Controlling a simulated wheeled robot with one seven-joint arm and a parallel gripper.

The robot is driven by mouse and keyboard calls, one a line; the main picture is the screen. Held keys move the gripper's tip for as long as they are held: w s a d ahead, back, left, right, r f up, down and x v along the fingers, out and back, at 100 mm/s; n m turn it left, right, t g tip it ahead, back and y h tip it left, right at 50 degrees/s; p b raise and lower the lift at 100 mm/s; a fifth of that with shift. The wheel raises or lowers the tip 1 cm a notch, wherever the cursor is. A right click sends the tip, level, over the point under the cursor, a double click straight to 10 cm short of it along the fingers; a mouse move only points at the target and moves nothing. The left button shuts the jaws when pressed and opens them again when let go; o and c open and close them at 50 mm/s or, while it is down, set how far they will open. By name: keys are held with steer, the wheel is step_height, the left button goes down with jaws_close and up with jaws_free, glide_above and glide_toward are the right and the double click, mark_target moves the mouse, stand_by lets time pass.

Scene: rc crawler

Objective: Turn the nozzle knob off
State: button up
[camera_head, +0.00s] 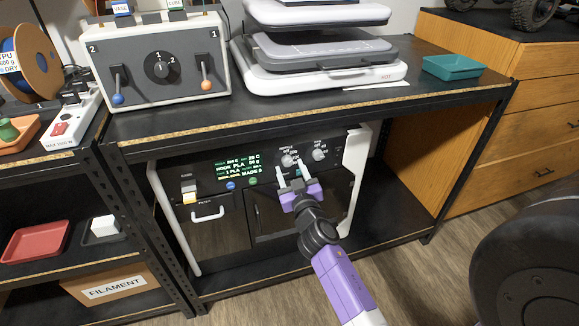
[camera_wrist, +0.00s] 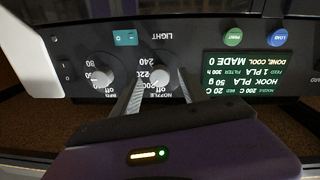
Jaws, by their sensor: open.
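The nozzle knob (camera_head: 288,160) is a round white dial on the black front panel of the printer (camera_head: 165,195) under the bench. In the wrist view, where the panel appears upside down, the nozzle knob (camera_wrist: 160,76) has OFF and temperature numbers around it. I cannot tell its exact pointer setting. My purple gripper (camera_head: 293,168) is open in front of it. In the wrist view my gripper's fingers (camera_wrist: 161,82) stand on either side of the nozzle knob, with visible gaps; I cannot tell whether they touch it.
A second white knob (camera_head: 320,155) is close beside the nozzle knob. A lit screen (camera_head: 238,167), a blue button (camera_head: 230,185) and a green button (camera_head: 253,181) are to the left. The bench edge (camera_head: 300,118) overhangs above. A teal switch (camera_wrist: 125,38) is near the knobs.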

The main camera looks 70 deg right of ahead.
steer(key=shift+w+d, duration=0.35)
steer(key=shift+d, duration=0.2)
jaws_close()
steer(key=shift+n, duration=0.3)
steer(key=n+b, duration=0.1)
steer(key=n, duration=0.2)
steer(key=shift+f+n, duration=0.1)
steer(key=shift+n, duration=0.2)
steer(key=shift+s+n+b, duration=0.1)
steer(key=shift+n+b, duration=0.2)
steer(key=shift+n, duration=2.1)
steer(key=shift+t, duration=0.3)
